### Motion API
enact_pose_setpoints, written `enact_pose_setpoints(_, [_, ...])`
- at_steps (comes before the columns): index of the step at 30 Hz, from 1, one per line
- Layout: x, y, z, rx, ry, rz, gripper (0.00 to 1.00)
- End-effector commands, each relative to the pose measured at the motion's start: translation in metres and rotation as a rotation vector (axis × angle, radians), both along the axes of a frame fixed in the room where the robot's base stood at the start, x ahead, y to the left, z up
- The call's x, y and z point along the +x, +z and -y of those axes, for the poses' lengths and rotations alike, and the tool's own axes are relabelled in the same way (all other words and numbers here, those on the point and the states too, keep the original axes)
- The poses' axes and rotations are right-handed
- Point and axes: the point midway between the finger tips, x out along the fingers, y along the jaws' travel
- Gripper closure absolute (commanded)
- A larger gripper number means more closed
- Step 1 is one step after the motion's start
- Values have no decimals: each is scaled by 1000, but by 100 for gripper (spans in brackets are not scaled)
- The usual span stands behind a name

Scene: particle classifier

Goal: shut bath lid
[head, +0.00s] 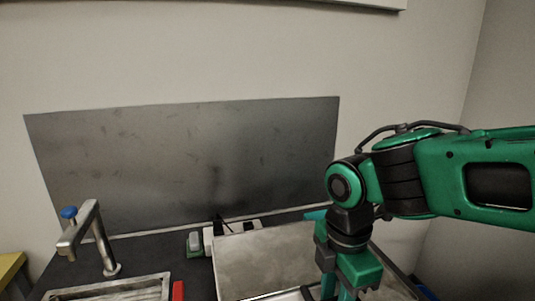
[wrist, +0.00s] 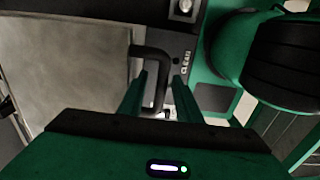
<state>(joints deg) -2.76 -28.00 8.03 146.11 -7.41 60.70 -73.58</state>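The bath lid is a grey metal panel (head: 270,262) at the bottom centre of the head view. It also fills the left of the wrist view (wrist: 70,60). A black bent handle (wrist: 150,51) shows at the panel's right edge in the wrist view. My gripper (wrist: 161,78) has its two green fingers apart, with part of the handle in the gap between them. A clear gap shows beside the right finger, so it does not look clamped. In the head view my gripper (head: 335,288) is over the panel's right side, its tips partly cut off by the frame.
A sink (head: 110,290) with a blue-topped tap (head: 85,240) is on the left. A red object (head: 178,290) and a small green-and-white device (head: 195,242) stand beside the panel. A metal backsplash (head: 190,165) covers the wall behind. A dark front with small lettering (wrist: 186,62) lies near my fingers.

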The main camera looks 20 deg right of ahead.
Motion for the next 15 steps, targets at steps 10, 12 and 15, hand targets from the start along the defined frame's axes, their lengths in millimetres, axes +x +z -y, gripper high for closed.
enact_pose_setpoints(10, [0,24,0,0,0,1,69])
enact_pose_setpoints(12, [0,29,0,0,1,1,69])
enact_pose_setpoints(15, [0,36,0,0,1,1,69])
